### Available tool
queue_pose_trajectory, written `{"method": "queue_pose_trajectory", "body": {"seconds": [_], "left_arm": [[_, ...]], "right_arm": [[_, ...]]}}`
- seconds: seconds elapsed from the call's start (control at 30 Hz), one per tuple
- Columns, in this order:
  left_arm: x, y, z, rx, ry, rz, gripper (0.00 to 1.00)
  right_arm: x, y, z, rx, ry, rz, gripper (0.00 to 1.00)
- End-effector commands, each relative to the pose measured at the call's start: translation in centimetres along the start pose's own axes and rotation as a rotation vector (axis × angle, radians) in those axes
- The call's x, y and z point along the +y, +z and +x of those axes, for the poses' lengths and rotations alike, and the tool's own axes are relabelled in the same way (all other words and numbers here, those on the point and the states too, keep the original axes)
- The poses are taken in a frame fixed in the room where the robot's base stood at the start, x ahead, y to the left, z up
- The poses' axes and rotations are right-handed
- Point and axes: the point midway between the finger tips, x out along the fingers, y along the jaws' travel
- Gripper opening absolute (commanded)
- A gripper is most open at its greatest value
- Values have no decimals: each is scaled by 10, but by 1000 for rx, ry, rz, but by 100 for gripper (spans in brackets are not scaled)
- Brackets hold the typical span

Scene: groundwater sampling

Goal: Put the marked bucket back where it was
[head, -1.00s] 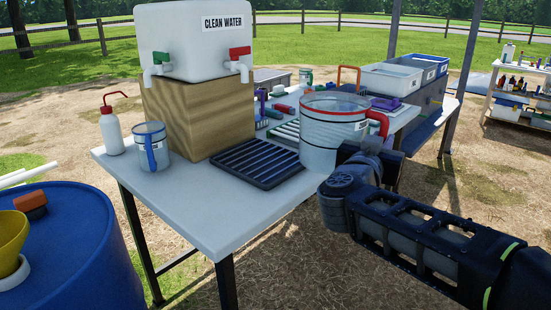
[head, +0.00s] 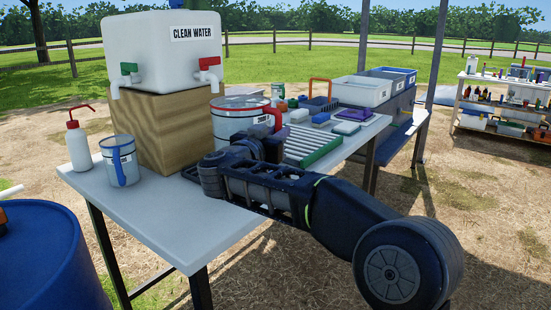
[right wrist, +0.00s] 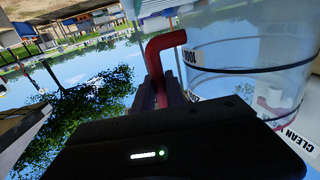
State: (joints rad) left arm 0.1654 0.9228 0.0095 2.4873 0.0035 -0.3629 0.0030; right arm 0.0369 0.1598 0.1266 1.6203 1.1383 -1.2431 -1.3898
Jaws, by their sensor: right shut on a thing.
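The marked bucket (head: 235,122) is clear with a red rim, dark bands and a white label. It looks upright, close to the right side of the wooden block (head: 165,135). My right gripper (head: 265,147) is shut on its red handle (head: 273,116). In the right wrist view the red handle (right wrist: 166,42) runs between the fingers, with the banded bucket wall (right wrist: 248,55) beside it. The dark slatted rack (head: 190,173) shows only at its left corner. My arm hides the bucket's base, so I cannot tell whether it rests on anything. My left gripper is out of view.
The white clean water tank (head: 160,55) stands on the block, its red tap (head: 209,68) just left of the bucket. A blue-handled jug (head: 119,160) and wash bottle (head: 77,145) stand at left. The table's (head: 150,220) front left is bare. Trays and tools crowd the right.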

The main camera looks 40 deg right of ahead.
Motion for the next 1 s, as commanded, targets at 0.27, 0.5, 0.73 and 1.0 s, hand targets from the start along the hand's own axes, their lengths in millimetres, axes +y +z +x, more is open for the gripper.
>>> {"method": "queue_pose_trajectory", "body": {"seconds": [0.27, 0.5, 0.73, 1.0], "left_arm": [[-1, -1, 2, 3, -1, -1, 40], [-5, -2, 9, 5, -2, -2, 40], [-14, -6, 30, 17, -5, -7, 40], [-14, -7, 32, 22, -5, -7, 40]], "right_arm": [[1, 3, 0, 5, 0, 6, 0], [1, 15, 0, 4, 0, 5, 0], [2, 52, 0, 4, 1, 4, 0], [-6, 52, 1, 5, 0, 6, 0]]}}
